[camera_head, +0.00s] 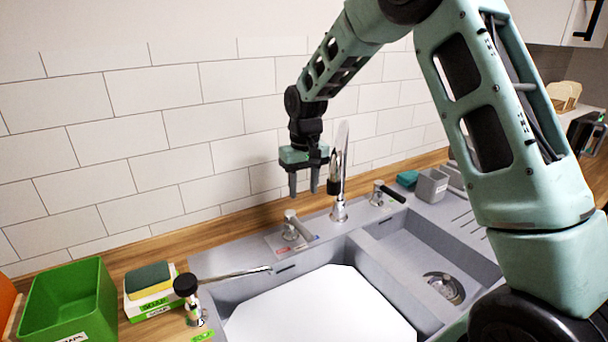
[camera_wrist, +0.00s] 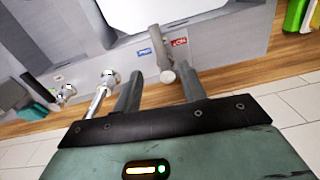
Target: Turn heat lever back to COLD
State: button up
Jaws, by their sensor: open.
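The heat lever (camera_head: 291,226) is a small grey handle on the sink deck, left of the tap (camera_head: 339,180). It has a red label (camera_head: 279,251) on its left and a blue label (camera_head: 312,238) by its right end. In the wrist view the lever (camera_wrist: 156,46) points away from the wall toward the basin, between the blue label (camera_wrist: 145,51) and the red label (camera_wrist: 180,43). My gripper (camera_head: 303,190) is open and empty, fingers down, above the lever. In the wrist view my gripper's fingers (camera_wrist: 160,76) appear on either side of the lever's base, with no clear contact.
The tall tap stands close to the right of my gripper. A black-handled lever (camera_head: 388,193) and a teal sponge (camera_head: 408,179) lie farther right. A soap pump (camera_head: 189,292) and green bin (camera_head: 72,305) stand at left. The tiled wall (camera_head: 150,150) is close behind.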

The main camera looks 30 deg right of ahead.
notch_tip(320, 180, up, 5)
jog(key=shift+f+b, duration=0.1)
jog(key=shift+b, duration=0.2)
jog(key=shift+c, duration=0.3)
